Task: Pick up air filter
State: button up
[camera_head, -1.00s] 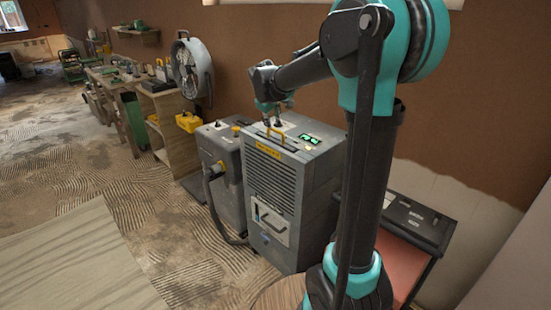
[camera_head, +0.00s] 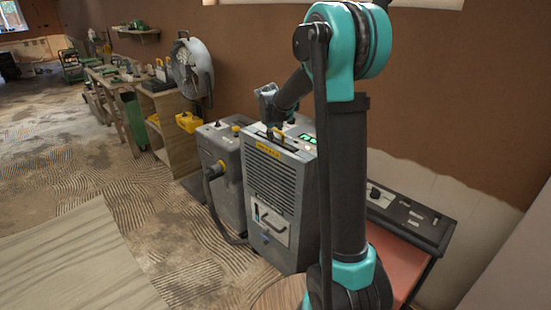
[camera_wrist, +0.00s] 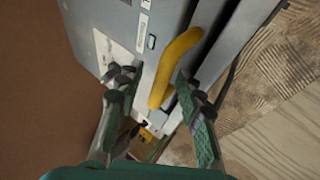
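A tall grey machine (camera_head: 272,195) with front vents and a yellow label stands by the wall. A dark slot and a yellow bar-like handle are at its top, where an air filter may sit; I cannot make out a filter body. In the wrist view the curved yellow handle (camera_wrist: 178,65) stands over the grey casing (camera_wrist: 100,35). My gripper (camera_wrist: 153,82) is open, with the handle showing between its fingers, not clasped. In the head view my gripper (camera_head: 276,126) is low over the machine's top and partly hidden by my arm.
A second grey unit (camera_head: 222,165) with a hose stands close on the left. A red-sided cabinet with a black top (camera_head: 408,218) is on the right. A fan (camera_head: 193,70) and a wooden shelf (camera_head: 166,125) stand farther back. The floor at left is open.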

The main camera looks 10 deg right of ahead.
jog(key=shift+c, duration=0.6)
grip_shut()
jog(key=shift+r, duration=0.1)
notch_tip(320, 180, up, 20)
dwell(0.6)
